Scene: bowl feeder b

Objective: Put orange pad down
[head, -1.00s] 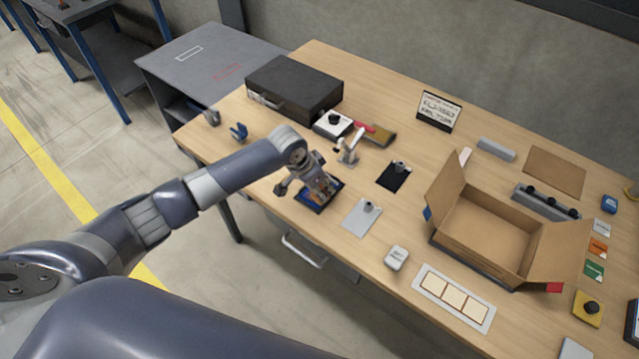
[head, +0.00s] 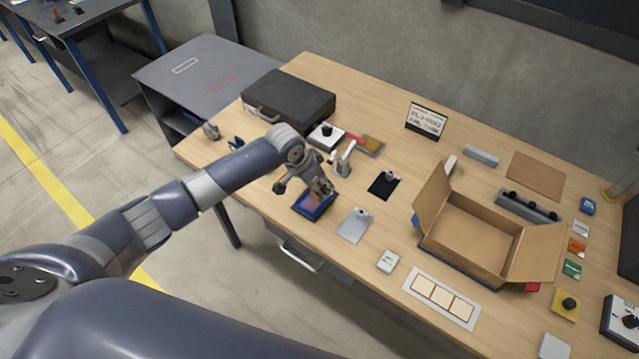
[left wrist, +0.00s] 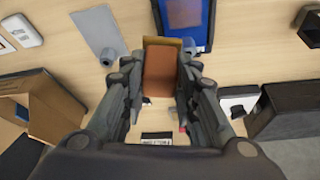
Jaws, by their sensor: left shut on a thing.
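My left gripper (head: 322,188) is shut on the orange pad. In the left wrist view the orange pad (left wrist: 160,75) is a brownish-orange block between the two fingers (left wrist: 160,95), with a yellowish strip along its far end. In the head view the fingers mostly hide the pad. The gripper points down beside and partly over a dark tray with a blue inside (head: 310,209), at the table's front edge. The tray also shows in the left wrist view (left wrist: 183,12), just past the pad. Whether pad and tray touch, I cannot tell. My right gripper is not in view.
A grey plate with a peg (head: 352,228) and a black plate with a peg (head: 382,187) lie right of the gripper. A small white upright fixture (head: 343,163) stands close behind it. An open cardboard box (head: 470,240) and a black case (head: 290,100) stand farther off.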

